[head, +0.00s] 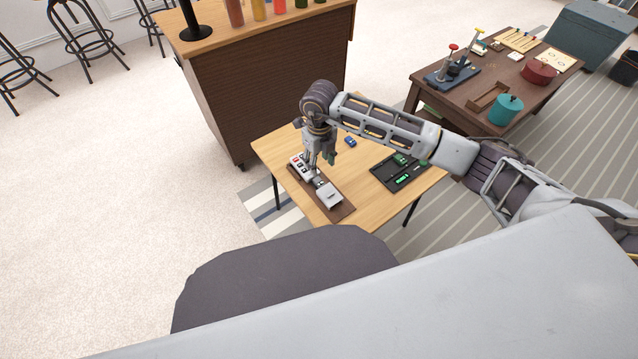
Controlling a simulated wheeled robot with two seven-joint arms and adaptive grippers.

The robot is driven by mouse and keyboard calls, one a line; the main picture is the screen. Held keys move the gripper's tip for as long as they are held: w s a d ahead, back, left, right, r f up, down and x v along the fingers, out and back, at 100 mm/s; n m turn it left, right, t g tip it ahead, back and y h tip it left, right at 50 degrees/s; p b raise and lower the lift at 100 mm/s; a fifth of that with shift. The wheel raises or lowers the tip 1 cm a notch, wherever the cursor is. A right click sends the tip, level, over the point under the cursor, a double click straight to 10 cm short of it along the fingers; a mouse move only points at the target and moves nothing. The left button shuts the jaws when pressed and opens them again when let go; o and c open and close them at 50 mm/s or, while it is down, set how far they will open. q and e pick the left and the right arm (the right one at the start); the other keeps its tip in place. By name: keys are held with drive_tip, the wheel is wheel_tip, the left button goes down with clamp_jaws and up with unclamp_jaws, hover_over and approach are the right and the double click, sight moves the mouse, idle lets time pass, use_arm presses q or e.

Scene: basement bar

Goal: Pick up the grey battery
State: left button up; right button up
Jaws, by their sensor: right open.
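My right gripper (321,163) comes in from the right and points down over the small wooden table. It is open, with its fingers above or beside a brown board (338,211). I cannot tell whether they touch anything. A light grey block (328,195) lies on the board just in front of the fingers. A pale piece with red and dark marks (299,165) sits at the board's far left end, partly beside the fingers. Which of these small things is the grey battery is too small to tell. My left gripper is not in view.
The small table (290,188) also holds a blue object (350,141) and a black tray (388,177) with green items on its right. A tall wooden counter (262,95) stands close behind. A brown table (550,85) with pots and tools is at upper right.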

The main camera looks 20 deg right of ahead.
sight(319, 181)
wheel_tip(319, 181, down, 4)
drive_tip(key=shift+r, duration=0.25)
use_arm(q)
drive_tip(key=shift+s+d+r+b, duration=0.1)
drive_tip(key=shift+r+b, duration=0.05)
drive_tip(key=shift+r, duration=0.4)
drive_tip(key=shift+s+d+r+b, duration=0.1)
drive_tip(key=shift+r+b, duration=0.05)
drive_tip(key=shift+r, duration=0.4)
use_arm(e)
drive_tip(key=shift+f, duration=0.5)
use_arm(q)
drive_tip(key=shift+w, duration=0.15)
use_arm(e)
drive_tip(key=shift+f, duration=0.1)
drive_tip(key=shift+f, duration=0.6)
wheel_tip(319, 181, down, 3)
drive_tip(key=shift+s+r+b, duration=0.1)
drive_tip(key=shift+b, duration=0.45)
drive_tip(key=shift+f, duration=0.6)
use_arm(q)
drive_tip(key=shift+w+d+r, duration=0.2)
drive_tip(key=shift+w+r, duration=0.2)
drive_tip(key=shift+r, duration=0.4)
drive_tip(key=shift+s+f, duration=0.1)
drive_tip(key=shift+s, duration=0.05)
use_arm(e)
drive_tip(key=shift+r, duration=0.1)
drive_tip(key=shift+c, duration=0.2)
